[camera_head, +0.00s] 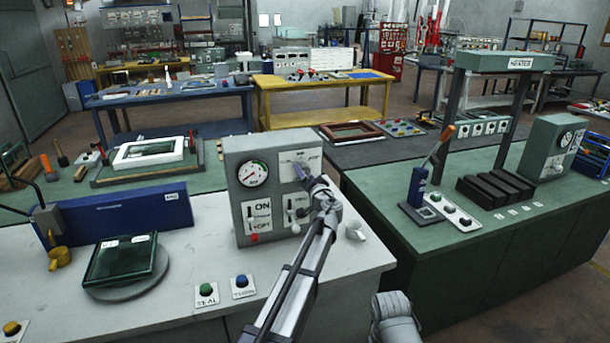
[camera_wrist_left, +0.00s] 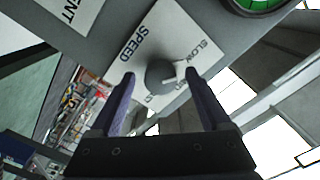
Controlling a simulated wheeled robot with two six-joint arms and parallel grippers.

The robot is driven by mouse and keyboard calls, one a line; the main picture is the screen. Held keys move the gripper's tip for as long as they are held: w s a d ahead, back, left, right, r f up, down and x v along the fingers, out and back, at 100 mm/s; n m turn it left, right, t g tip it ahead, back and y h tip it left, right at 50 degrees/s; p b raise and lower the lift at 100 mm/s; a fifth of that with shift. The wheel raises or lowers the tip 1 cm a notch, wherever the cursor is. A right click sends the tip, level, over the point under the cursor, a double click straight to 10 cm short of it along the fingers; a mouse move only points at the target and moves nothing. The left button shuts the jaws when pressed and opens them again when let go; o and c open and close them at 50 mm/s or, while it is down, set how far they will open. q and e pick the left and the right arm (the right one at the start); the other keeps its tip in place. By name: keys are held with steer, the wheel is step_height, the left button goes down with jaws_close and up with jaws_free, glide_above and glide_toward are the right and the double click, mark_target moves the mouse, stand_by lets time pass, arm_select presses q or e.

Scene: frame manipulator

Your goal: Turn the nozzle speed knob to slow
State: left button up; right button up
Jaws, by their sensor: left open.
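The grey control box (camera_head: 238,195) stands on the white-topped bench with a dial gauge and switches. Its upper right plate carries the speed knob (camera_wrist_left: 159,74), a round grey knob with a white pointer. In the left wrist view the pointer points right, between the SLOW word (camera_wrist_left: 184,50) above and a partly hidden label below. My left gripper (camera_wrist_left: 160,78) is open, its two purple fingers on either side of the knob; contact cannot be told. In the head view my left gripper (camera_head: 303,172) is at the plate and hides most of the knob. My right gripper is out of view.
Below the plate are a lever switch (camera_head: 294,214) and an ON/OFF switch (camera_head: 262,215). A glass panel (camera_head: 120,262) lies on a round turntable at left. Green (camera_head: 206,290) and blue (camera_head: 241,282) buttons sit in front. A small white piece (camera_head: 355,230) is right of the box.

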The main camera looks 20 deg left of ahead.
arm_select(q)
steer(key=v, duration=0.7)
steer(key=s+d+f+g+h, duration=0.2)
steer(key=s+d+f+g, duration=0.15)
steer(key=s+f, duration=0.4)
steer(key=s+d+f+g+h, duration=0.15)
steer(key=s+f+g, duration=0.3)
steer(key=s, duration=0.65)
steer(key=s+d+f+g+h, duration=0.2)
steer(key=s+d+f+g, duration=0.1)
steer(key=s+f, duration=0.55)
steer(key=s+d+m+g+h, duration=0.1)
steer(key=s+d+g, duration=0.1)
steer(key=s, duration=0.5)
steer(key=s+d+f+g+h, duration=0.1)
steer(key=s+d+g+h, duration=0.1)
steer(key=s+d, duration=0.3)
steer(key=shift+s+d+f+m, duration=0.25)
steer(key=shift+s+m, duration=0.15)
steer(key=shift+s, duration=0.55)
